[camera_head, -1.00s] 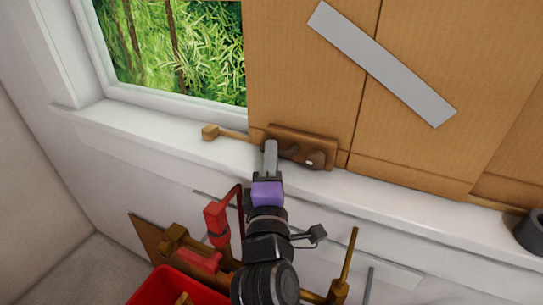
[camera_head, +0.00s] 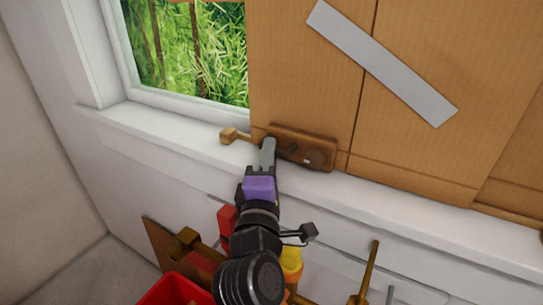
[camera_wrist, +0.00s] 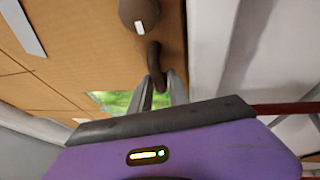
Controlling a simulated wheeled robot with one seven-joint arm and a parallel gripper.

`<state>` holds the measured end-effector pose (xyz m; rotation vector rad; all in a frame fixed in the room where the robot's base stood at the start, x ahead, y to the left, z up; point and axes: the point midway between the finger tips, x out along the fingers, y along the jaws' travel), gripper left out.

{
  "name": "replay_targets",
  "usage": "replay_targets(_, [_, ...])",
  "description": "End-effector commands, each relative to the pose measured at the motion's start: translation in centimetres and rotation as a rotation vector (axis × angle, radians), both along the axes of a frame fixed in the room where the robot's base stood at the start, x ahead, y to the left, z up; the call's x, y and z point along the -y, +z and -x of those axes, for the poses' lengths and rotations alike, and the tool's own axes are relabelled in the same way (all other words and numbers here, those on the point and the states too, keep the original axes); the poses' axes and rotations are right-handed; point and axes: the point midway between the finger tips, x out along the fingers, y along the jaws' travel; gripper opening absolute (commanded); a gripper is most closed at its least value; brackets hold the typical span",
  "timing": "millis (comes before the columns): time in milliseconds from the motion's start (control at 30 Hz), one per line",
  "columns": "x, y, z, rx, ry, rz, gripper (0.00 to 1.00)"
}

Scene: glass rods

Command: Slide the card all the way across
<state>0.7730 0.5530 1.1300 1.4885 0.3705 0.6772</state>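The card is a large brown cardboard panel (camera_head: 300,60) that covers the right of the window; the left part of the window (camera_head: 185,55) is uncovered, with greenery behind. A grey strip (camera_head: 380,62) crosses the card diagonally. A brown wooden plate (camera_head: 318,143) with a dark hook and a round knob is at the card's lower left. In the wrist view, the curved hook (camera_wrist: 154,62) sits between the fingertips of my gripper (camera_wrist: 160,82), which look shut on it. The knob (camera_wrist: 138,14) is just beyond. The gripper in the head view (camera_head: 268,150) hides part of the hook.
The white sill (camera_head: 160,128) runs beneath the window and card. A wooden peg (camera_head: 230,136) sticks out left of the plate. Below are a red bin (camera_head: 175,292), a red tool, a yellow object (camera_head: 291,262) and a wooden rod (camera_head: 368,275). The sill's left is clear.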

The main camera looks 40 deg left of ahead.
Motion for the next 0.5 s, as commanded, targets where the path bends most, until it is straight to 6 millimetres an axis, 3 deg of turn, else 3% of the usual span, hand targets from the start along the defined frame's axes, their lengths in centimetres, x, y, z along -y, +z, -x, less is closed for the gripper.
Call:
replay_targets(367, [0.07, 0.1, 0.06, 0.002, 0.0, -0.002, 0.36])
replay_targets(500, [0.76, -0.27, 0.9, 0.001, 0.0, 0.0, 0.36])
